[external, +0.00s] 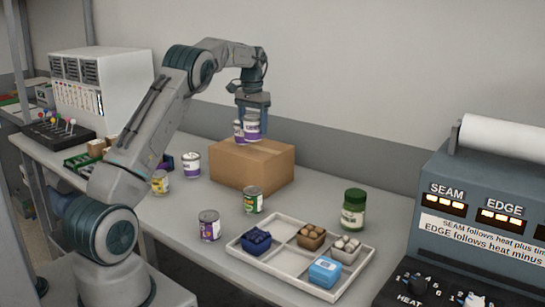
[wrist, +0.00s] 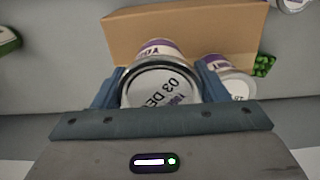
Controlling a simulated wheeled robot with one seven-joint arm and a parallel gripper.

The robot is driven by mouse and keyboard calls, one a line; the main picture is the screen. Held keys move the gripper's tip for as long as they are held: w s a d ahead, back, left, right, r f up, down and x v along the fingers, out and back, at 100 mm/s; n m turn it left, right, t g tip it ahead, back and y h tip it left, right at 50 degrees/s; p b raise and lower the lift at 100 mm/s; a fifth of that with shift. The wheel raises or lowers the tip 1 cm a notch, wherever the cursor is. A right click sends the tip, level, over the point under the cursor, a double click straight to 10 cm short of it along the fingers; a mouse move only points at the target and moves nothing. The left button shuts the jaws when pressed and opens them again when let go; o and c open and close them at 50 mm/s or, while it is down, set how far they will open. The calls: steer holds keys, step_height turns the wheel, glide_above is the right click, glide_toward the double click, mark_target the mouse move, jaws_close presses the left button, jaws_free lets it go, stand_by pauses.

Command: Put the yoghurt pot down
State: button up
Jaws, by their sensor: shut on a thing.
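My gripper (external: 253,118) is shut on a yoghurt pot (external: 252,131), white with a purple band, upright above the top of the brown cardboard box (external: 238,172). In the wrist view the pot's grey-rimmed printed lid (wrist: 160,86) is between the two blue fingers. A second purple-and-white pot (external: 238,131) is close beside it, partly hidden; it also shows at the right finger in the wrist view (wrist: 238,85). Whether the held pot's base touches the box cannot be told.
A divided grey tray (external: 262,266) with several small packs lies at the front. A green jar (external: 353,210), a green can (external: 253,200), a purple can (external: 209,226), a yellow can (external: 160,183) and a white-and-purple pot (external: 191,166) stand around the box. A control panel (external: 480,220) is at right.

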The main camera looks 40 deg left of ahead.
mark_target(253, 135)
steer(key=shift+f+p, duration=0.3)
steer(key=shift+f, duration=1.6)
steer(key=shift+f, duration=0.2)
steer(key=o, duration=0.8)
